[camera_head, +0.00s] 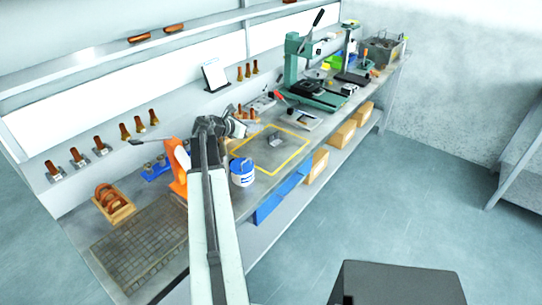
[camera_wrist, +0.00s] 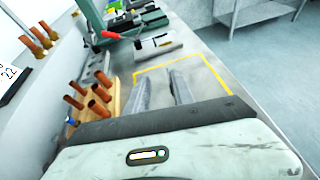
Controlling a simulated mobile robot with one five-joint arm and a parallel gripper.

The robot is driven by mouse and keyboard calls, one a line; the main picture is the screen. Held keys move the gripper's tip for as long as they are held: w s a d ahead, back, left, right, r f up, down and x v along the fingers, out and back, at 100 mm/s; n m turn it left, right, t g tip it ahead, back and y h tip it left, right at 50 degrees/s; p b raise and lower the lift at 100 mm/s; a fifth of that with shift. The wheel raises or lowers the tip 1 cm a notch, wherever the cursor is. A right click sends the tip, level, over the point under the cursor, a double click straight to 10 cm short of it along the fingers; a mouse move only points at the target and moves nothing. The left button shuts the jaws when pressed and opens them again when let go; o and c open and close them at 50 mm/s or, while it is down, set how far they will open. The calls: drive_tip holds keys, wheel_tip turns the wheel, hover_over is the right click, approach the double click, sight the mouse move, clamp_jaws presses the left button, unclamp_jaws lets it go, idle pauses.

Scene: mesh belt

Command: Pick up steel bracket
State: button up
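A small grey metal piece, which looks like the steel bracket (camera_head: 275,141), lies on the bench inside a yellow taped outline (camera_head: 298,160). My gripper (camera_head: 240,127) is over the bench at the left edge of that outline, apart from the piece. In the wrist view my gripper (camera_wrist: 161,92) shows two grey fingers spread apart with nothing visible between them. The yellow outline (camera_wrist: 172,64) runs ahead of and to the right of the fingertips there. I cannot make out the bracket in the wrist view.
A blue and white tub (camera_head: 242,173) and an orange stand (camera_head: 177,167) are close to my arm. Copper-coloured pieces in a wooden holder (camera_wrist: 92,105) stand left of the fingers. A green press (camera_head: 300,70) stands farther along the bench. The outlined area is otherwise mostly clear.

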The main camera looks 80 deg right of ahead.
drive_tip(key=b, duration=0.3)
approach(272, 135)
drive_tip(key=shift+w+d+f, duration=0.15)
drive_tip(key=shift+w+d, duration=0.05)
drive_tip(key=shift+d, duration=0.4)
drive_tip(key=shift+s, duration=0.15)
drive_tip(key=b+x, duration=0.3)
drive_tip(key=x, duration=0.5)
drive_tip(key=shift+s+a, duration=0.2)
drive_tip(key=shift+c, duration=0.6)
clamp_jaws()
